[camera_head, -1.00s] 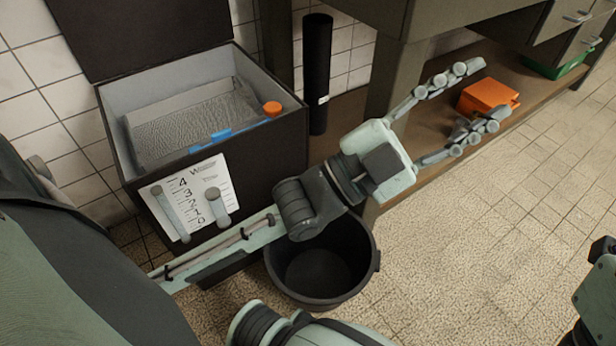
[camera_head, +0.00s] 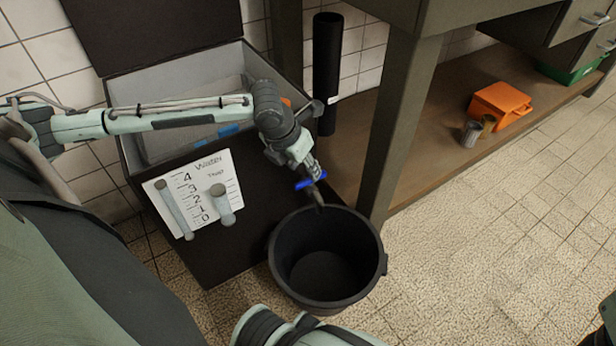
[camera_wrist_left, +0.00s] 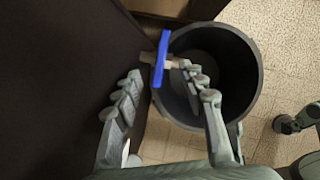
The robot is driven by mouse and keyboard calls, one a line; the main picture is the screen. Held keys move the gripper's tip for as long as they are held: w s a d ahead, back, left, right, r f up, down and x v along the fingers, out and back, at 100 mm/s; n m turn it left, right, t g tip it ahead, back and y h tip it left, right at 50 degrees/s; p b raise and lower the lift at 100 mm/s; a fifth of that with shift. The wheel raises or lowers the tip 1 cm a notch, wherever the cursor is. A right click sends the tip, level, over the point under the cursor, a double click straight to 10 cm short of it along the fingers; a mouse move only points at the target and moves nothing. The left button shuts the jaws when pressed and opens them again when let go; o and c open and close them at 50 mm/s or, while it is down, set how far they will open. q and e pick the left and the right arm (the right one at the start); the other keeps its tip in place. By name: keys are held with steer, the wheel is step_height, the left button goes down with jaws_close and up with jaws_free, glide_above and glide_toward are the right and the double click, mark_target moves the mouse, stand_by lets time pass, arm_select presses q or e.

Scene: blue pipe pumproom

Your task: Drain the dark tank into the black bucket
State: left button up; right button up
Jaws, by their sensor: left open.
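The dark tank (camera_head: 235,240) stands at the left with its lid raised. A white gauge plate (camera_head: 215,172) marked "Water" with numbers is on its front. A valve with a blue handle (camera_head: 309,181) sits beside the tank, above the rim of the black bucket (camera_head: 375,262). In the left wrist view the blue handle (camera_wrist_left: 160,58) lies crosswise to its pale stem, over the edge of the bucket (camera_wrist_left: 250,60). My left gripper (camera_wrist_left: 160,72) is open, with a finger on either side of the handle; contact cannot be told. My right gripper is not in view.
A bench leg (camera_head: 392,130) stands just behind the bucket. An orange box (camera_head: 500,102) and small cans (camera_head: 472,133) are on the low shelf. A black cylinder (camera_head: 327,70) stands behind the tank. The tiled floor at the right is clear.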

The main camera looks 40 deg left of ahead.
mark_target(308, 181)
arm_select(q)
steer(key=b+x, duration=0.1)
steer(key=x, duration=0.4)
